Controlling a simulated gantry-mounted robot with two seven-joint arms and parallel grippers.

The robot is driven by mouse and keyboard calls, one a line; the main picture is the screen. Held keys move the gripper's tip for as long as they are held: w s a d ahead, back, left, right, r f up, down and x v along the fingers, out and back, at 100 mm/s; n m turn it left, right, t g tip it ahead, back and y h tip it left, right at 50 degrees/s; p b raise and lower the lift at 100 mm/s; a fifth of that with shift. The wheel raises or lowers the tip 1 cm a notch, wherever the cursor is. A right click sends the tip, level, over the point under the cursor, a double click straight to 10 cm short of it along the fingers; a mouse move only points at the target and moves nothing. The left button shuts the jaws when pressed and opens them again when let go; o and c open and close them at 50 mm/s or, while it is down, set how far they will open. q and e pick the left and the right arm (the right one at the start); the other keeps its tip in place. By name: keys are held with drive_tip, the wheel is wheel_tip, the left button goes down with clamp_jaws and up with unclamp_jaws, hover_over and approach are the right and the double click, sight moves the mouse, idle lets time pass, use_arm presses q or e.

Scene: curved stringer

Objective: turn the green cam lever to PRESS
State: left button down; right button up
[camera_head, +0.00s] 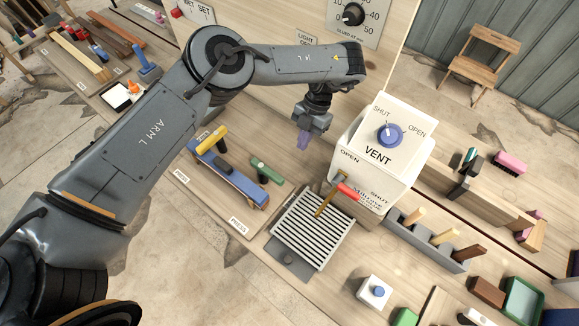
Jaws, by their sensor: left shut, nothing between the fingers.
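The green cam lever (267,171) sits on a dark post near the right end of a long blue clamp bar (228,176). Its handle slants from upper left to lower right and sticks out past the bar's far side. A yellow lever (212,139) sits near the bar's left end. Two PRESS labels (238,226) (181,176) are on the near edge of the board under the bar. My left gripper (303,143) is shut and empty, pointing down, above and to the right of the green lever and apart from it. My right gripper is not in view.
A white VENT box (384,145) with a blue knob stands just right of my left gripper. A slatted grate (312,230) with a red-tipped lever (347,190) lies in front of it. A grey rack (428,238) holds wooden handles. A panel with a black dial (353,14) stands behind.

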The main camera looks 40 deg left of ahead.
sight(267, 171)
use_arm(q)
drive_tip(key=s+f+p, duration=0.1)
drive_tip(key=s+f, duration=0.5)
drive_tip(key=shift+s+f+p, duration=0.25)
drive_tip(key=shift+s+p, duration=0.05)
drive_tip(key=shift+p, duration=0.1)
drive_tip(key=shift+d, duration=0.1)
